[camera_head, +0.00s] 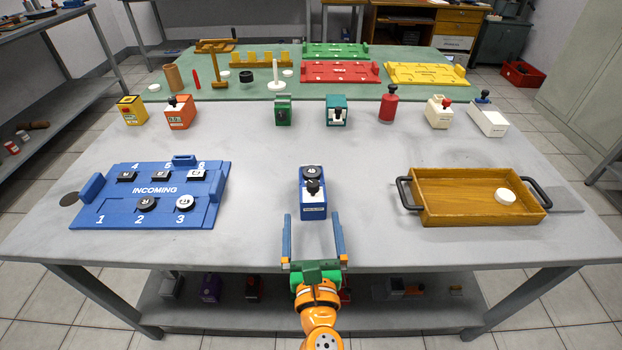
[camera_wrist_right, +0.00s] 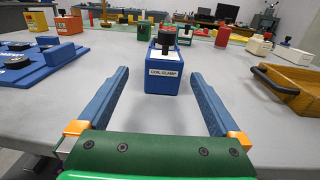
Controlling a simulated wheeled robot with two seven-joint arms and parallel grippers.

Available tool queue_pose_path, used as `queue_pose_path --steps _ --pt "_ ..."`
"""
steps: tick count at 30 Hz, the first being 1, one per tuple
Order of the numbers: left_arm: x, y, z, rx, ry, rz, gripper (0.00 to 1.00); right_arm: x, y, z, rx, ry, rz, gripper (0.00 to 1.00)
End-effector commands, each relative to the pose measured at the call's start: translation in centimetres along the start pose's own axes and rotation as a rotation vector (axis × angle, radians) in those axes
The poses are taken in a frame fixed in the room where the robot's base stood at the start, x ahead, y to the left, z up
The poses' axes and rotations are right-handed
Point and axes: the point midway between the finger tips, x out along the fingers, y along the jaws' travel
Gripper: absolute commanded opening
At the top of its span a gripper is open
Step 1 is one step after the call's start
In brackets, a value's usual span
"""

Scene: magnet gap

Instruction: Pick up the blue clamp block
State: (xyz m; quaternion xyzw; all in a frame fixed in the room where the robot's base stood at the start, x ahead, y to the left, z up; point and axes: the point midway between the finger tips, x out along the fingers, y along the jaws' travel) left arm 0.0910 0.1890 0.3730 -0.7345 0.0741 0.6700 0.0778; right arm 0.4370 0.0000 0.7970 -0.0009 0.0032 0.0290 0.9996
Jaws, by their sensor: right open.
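The blue clamp block (camera_head: 313,205) stands upright near the middle front of the grey table, with a black knob on top and a label on its front. A dark round piece (camera_head: 312,172) sits on its top, behind the knob. In the right wrist view the block (camera_wrist_right: 163,80) stands ahead, and its label seems to read "COIL CLAMP". My right gripper (camera_head: 314,218) is open and empty. Its two fingers point at the block from the front, one to each side; the block is at or just beyond the fingertips. My left gripper is not in view.
A blue "INCOMING" tray (camera_head: 150,192) with numbered places and several round pieces lies at the left. A wooden tray (camera_head: 470,198) with black handles holds a white disc (camera_head: 505,196) at the right. Several coloured blocks stand in a row behind. The table around the block is clear.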

Motion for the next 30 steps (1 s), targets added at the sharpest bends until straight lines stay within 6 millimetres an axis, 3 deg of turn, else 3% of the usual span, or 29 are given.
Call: queue_pose_path --steps 4,15,18,24,30 --pt "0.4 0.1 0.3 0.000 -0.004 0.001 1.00 3.6 -0.1 0.0 0.000 -0.003 -0.002 1.00" --pt "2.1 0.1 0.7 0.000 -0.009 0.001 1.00 9.8 -0.6 -1.0 0.000 -0.002 -0.002 1.00" --pt "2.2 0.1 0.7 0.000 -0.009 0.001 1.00 10.8 -0.6 -0.9 0.002 0.000 -0.001 1.00" --pt "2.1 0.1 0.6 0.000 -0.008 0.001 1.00 10.9 -0.6 -0.8 0.002 0.001 -0.001 1.00" --pt "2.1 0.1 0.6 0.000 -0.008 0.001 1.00 10.9 -0.6 -0.8 0.002 0.001 -0.001 0.46"
